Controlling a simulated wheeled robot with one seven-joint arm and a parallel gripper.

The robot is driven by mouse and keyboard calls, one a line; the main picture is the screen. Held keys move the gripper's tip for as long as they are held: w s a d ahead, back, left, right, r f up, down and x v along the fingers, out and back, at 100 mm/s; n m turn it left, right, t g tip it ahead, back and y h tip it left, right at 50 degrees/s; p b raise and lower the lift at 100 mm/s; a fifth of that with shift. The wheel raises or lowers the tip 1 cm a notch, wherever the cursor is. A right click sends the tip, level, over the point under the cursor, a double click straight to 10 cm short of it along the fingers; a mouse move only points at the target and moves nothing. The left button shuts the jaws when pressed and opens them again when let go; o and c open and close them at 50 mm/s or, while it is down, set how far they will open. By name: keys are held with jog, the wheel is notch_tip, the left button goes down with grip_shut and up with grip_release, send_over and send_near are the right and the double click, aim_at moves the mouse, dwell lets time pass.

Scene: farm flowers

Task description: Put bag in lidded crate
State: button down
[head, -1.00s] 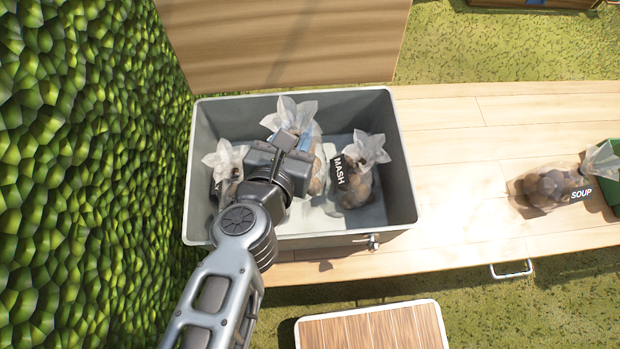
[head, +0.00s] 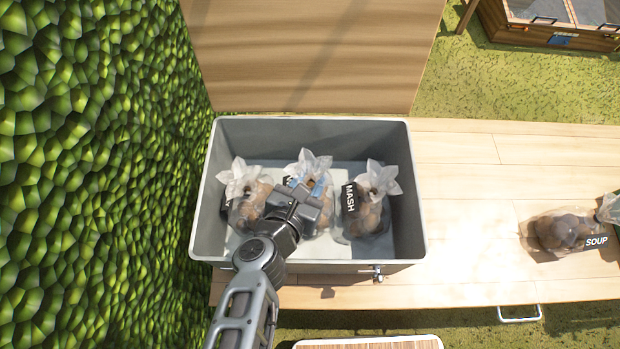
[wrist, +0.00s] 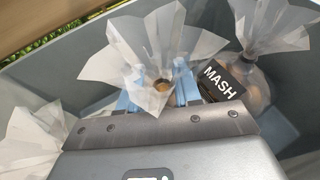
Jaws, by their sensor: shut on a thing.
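The grey crate (head: 420,215) stands on the wooden table with its wooden lid (head: 310,50) raised at the back. My gripper (head: 306,200) is down inside the crate, shut on the middle clear bag (head: 313,166). In the wrist view, the blue fingers (wrist: 158,92) are on either side of the gathered neck of that bag (wrist: 140,45). The bag labelled MASH (head: 365,205) sits to its right in the crate. Another bag (head: 243,190) sits to its left. The labels of the left and middle bags are mostly hidden.
A green hedge wall (head: 100,170) runs close along the crate's left side. The table between crate and SOUP bag is clear.

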jog(key=shift+f+b, duration=0.3)
jog(key=shift+b, duration=0.15)
jog(key=shift+f+b, duration=0.25)
jog(key=shift+b, duration=0.05)
jog(key=c, duration=0.8)
grip_release()
jog(key=shift+o, duration=0.2)
jog(key=shift+r+p, duration=0.65)
jog(key=shift+p, duration=0.15)
jog(key=b+v, duration=0.1)
jog(key=v, duration=0.6)
jog(key=shift+s+b, duration=0.2)
jog(key=shift+b, duration=0.1)
jog(key=shift+a, duration=0.15)
